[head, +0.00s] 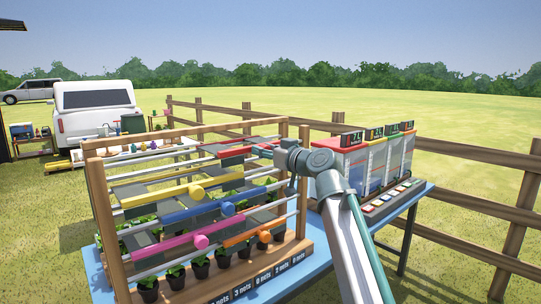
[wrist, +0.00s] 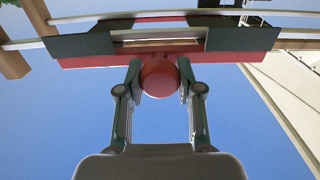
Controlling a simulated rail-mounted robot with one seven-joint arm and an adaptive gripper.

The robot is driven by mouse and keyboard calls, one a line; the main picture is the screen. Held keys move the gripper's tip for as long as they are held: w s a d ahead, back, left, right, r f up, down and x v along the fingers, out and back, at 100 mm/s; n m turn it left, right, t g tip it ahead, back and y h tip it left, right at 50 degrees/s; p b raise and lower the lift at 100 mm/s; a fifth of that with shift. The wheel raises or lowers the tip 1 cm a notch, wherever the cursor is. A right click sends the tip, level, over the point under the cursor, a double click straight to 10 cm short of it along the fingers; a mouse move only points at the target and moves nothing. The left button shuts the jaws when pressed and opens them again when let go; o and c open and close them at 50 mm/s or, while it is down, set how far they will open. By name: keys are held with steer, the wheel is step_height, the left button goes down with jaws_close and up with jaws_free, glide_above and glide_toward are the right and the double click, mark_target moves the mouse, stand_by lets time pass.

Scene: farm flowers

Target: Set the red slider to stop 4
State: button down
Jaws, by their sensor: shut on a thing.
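The red slider (head: 232,142) rides on the top rail of a wooden rack, with dark plates on its body. Its round red knob (wrist: 160,77) faces me in the wrist view, between the two fingers of my gripper (wrist: 160,88). The fingers are shut on the knob. In the head view my gripper (head: 268,150) is at the right part of the top rail and partly covers the slider's right end and its knob. The slider's exact stop cannot be read here.
Below are a yellow slider (head: 160,196), a blue slider (head: 190,213), a magenta slider (head: 165,245) and an orange slider (head: 240,237). Potted plants (head: 201,266) line the rack's base, above pot-count labels. Colour-topped bins (head: 358,160) stand right of my arm. A wooden fence (head: 470,150) runs behind.

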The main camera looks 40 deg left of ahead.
steer(key=c, duration=0.7)
jaws_free()
steer(key=shift+c, duration=0.2)
steer(key=s+d, duration=0.1)
steer(key=d, duration=1.1)
steer(key=shift+s, duration=0.25)
